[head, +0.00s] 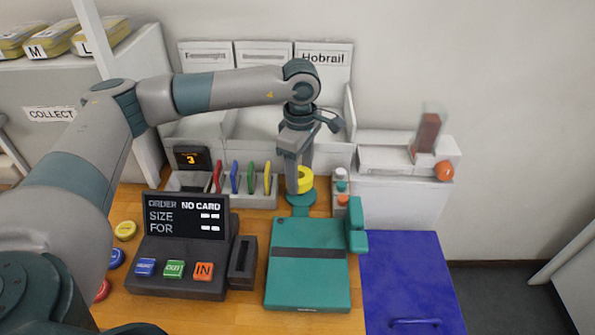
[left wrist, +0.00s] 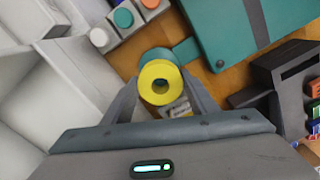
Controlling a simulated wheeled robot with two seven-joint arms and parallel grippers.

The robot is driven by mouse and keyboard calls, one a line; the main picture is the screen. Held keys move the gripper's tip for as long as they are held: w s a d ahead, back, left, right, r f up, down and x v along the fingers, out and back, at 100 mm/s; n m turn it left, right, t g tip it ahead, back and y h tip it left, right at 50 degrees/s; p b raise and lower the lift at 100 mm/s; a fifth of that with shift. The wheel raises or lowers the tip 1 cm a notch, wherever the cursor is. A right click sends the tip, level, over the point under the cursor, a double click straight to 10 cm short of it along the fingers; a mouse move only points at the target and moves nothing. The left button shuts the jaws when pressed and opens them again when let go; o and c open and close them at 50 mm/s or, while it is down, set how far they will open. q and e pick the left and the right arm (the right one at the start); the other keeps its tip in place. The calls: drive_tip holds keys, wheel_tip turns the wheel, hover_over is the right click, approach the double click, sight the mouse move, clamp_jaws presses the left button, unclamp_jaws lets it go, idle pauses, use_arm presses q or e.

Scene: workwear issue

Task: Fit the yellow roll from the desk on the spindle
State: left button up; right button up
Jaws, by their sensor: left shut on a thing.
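My left gripper (head: 298,172) points down at the back of the desk, shut on the yellow roll (head: 305,184). In the left wrist view the roll (left wrist: 146,78) sits between the fingers (left wrist: 160,92), its dark centre hole facing the camera. Right below it in the head view is a round teal holder (head: 301,200) at the back of the teal machine (head: 308,262); it also shows behind the roll in the left wrist view (left wrist: 158,54). No spindle pin can be made out, and I cannot tell whether the roll touches the holder. My right gripper is not in view.
A rack of coloured upright tags (head: 236,184) stands left of the gripper. A dark order terminal (head: 185,250) with buttons is at front left. A blue bin lid (head: 412,275) lies at right.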

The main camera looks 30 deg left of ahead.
use_arm(q)
drive_tip(key=o, duration=1.1)
drive_tip(key=shift+s+a+f, duration=0.1)
drive_tip(key=shift+a+f, duration=0.1)
drive_tip(key=shift+f, duration=0.5)
drive_tip(key=shift+o, duration=0.2)
drive_tip(key=shift+a, duration=0.1)
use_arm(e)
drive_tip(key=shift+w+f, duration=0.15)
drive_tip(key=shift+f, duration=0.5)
use_arm(q)
drive_tip(key=shift+r, duration=0.1)
drive_tip(key=shift+w+d+r+p, duration=0.1)
drive_tip(key=shift+d+r+p, duration=0.2)
drive_tip(key=shift+r, duration=0.6)
drive_tip(key=shift+w+d+r+p, duration=0.15)
drive_tip(key=shift+r+p, duration=0.2)
drive_tip(key=shift+r, duration=0.5)
drive_tip(key=shift+s+d+r+p, duration=0.1)
drive_tip(key=shift+d+r+p, duration=0.2)
drive_tip(key=shift+r, duration=0.6)
drive_tip(key=shift+a+r+p, duration=0.1)
drive_tip(key=shift+r+p, duration=0.65)
drive_tip(key=shift+r, duration=1.45)
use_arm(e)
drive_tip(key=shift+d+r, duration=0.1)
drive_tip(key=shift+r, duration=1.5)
